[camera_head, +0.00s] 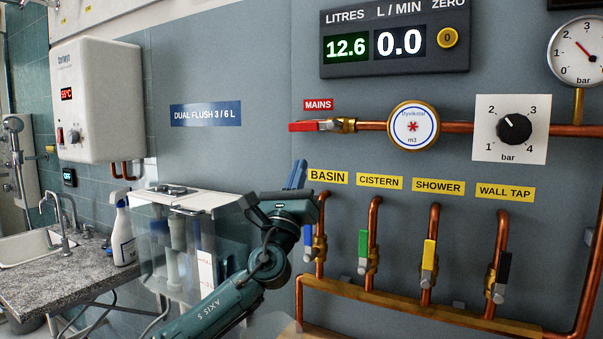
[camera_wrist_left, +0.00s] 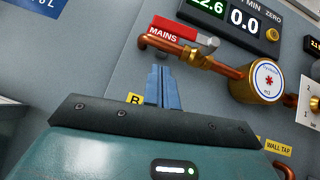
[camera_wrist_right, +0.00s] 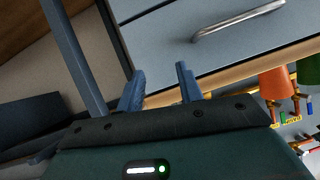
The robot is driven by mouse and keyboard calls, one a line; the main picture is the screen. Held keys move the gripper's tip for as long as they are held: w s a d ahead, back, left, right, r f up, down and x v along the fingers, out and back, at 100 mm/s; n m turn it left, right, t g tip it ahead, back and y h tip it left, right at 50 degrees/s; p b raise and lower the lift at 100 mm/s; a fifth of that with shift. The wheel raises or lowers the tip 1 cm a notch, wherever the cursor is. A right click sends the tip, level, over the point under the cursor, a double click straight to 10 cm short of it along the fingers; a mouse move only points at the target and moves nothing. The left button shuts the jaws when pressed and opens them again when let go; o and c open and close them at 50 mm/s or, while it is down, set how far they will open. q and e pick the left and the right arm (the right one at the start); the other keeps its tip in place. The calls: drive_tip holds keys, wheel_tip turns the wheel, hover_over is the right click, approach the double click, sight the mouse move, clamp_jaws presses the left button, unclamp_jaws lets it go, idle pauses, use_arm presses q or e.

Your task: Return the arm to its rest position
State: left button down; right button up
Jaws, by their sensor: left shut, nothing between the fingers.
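My left arm comes in from the left in the head view. Its gripper (camera_head: 298,174) is shut with its blue fingers pointing up, in front of the grey panel just left of the BASIN label (camera_head: 327,176). In the left wrist view the fingers (camera_wrist_left: 163,86) are together and empty, below the red MAINS lever (camera_wrist_left: 174,31). My right gripper (camera_wrist_right: 160,80) shows only in the right wrist view; its fingers stand apart with nothing between them. A grey drawer front with a metal handle (camera_wrist_right: 238,20) lies beyond them.
Copper pipes carry blue, green (camera_head: 364,244), yellow (camera_head: 428,254) and black (camera_head: 503,265) levers right of my left gripper. A clear cistern (camera_head: 205,203) stands behind the arm. A spray bottle (camera_head: 123,235) stands on the speckled counter (camera_head: 60,276). An orange item (camera_wrist_right: 278,83) is right of my right gripper.

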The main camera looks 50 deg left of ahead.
use_arm(q)
drive_tip(key=a+b+v, duration=0.1)
drive_tip(key=b+v, duration=0.1)
drive_tip(key=v, duration=0.6)
drive_tip(key=shift+s+f, duration=0.25)
drive_tip(key=shift+s, duration=0.15)
use_arm(e)
drive_tip(key=shift+s+d+r+t, duration=0.2)
drive_tip(key=shift+d+r+t, duration=0.15)
drive_tip(key=shift+t, duration=0.15)
use_arm(q)
drive_tip(key=shift+d+r, duration=0.15)
use_arm(e)
drive_tip(key=shift+r, duration=0.1)
